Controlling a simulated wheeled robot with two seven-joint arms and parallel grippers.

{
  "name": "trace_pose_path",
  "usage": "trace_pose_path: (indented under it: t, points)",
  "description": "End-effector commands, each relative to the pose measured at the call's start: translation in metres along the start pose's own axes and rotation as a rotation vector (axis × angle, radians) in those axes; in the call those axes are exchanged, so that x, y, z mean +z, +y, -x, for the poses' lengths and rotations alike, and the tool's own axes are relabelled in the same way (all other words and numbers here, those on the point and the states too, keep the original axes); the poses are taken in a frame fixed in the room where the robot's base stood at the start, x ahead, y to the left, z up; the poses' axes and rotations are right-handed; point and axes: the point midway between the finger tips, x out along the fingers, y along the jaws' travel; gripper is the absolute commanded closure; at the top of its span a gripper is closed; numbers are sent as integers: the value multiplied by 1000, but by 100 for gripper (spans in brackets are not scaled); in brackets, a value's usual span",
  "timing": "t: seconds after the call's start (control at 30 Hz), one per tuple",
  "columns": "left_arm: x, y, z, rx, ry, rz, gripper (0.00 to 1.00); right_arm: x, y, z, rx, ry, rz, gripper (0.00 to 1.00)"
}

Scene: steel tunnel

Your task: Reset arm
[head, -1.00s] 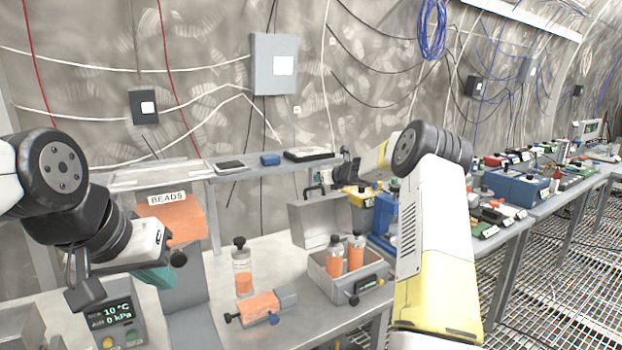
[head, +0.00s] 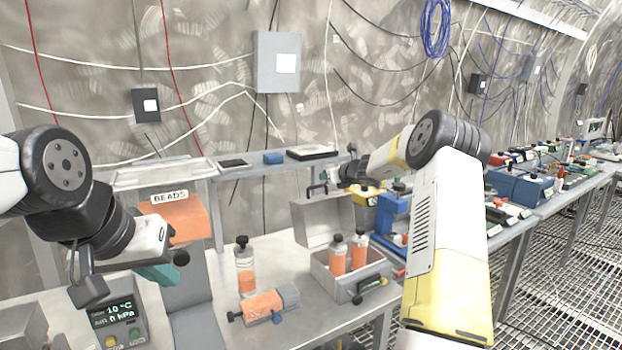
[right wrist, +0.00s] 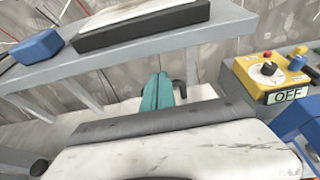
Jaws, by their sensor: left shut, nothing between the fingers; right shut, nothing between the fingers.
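My left gripper (head: 160,272) has teal fingers and is at the left of the head view, in front of the orange bin labelled BEADS (head: 180,218). Its fingers are shut and empty. My right arm reaches from the lower right over the bench, with its elbow raised. Its hand is small in the head view, near the shelf's right end and above the open grey case. In the right wrist view the teal fingers of my right gripper (right wrist: 158,92) are together with nothing between them.
The grey case (head: 322,222) has its lid up and holds orange bottles (head: 338,257). Another bottle (head: 245,268) and an orange-and-grey block (head: 265,303) stand nearby. The shelf (right wrist: 130,62) lies close to my right gripper, and a yellow OFF box (right wrist: 270,75) is right.

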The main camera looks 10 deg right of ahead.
Motion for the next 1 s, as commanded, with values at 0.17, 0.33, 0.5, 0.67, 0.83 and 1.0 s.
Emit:
trace_pose_path:
  t: [0.17, 0.33, 0.5, 0.67, 0.83, 1.0]
  points:
    - [0, 0, 0, 0, 0, 0, 100, 0, -1, 30, -2, 1, 1, 100]
    - [0, 0, 0, 0, 0, 0, 100, 4, 6, 47, 8, 1, 27, 100]
    - [0, 0, 0, 0, 0, 0, 100, 32, 63, 78, 91, 13, 318, 100]
    - [0, 0, 0, 0, 0, 0, 100, 51, 149, 141, 231, 36, 819, 100]
    - [0, 0, 0, 0, 0, 0, 100, 39, 220, 224, 385, 58, 1336, 100]
    - [0, 0, 0, 0, 0, 0, 100, 4, 264, 312, 537, 77, 1818, 100]
